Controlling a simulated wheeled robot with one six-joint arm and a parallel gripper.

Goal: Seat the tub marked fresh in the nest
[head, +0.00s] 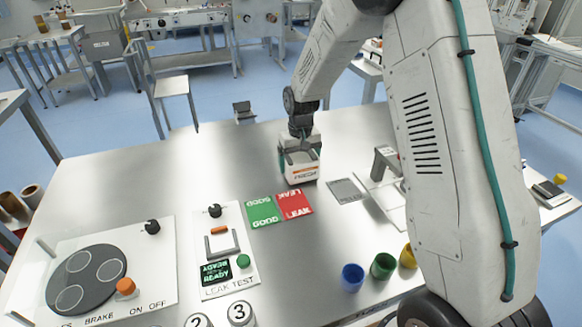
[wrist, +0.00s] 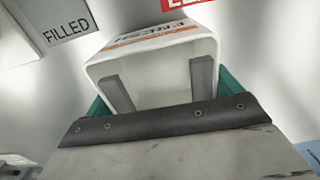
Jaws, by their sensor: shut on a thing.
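The white tub (head: 302,168) with an orange band and the word FRESH is at the back middle of the table in the head view. My gripper (head: 300,148) is shut on it from above. In the wrist view the tub (wrist: 150,52) is open-topped and looks empty, with grey finger bars at its walls and teal parts beside it. I cannot tell whether its base touches the table. A U-shaped grey frame (head: 222,254), likely the nest, stands on the LEAK TEST panel (head: 232,290), with an orange piece at its back. The frame looks empty.
Green GOOD (head: 263,211) and red LEAK (head: 295,205) patches lie between tub and panel. A grey FILLED patch (head: 346,190) is right of the tub. Blue (head: 352,277), green (head: 383,266) and yellow (head: 408,256) cups stand front right. A brake panel (head: 150,262) is left.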

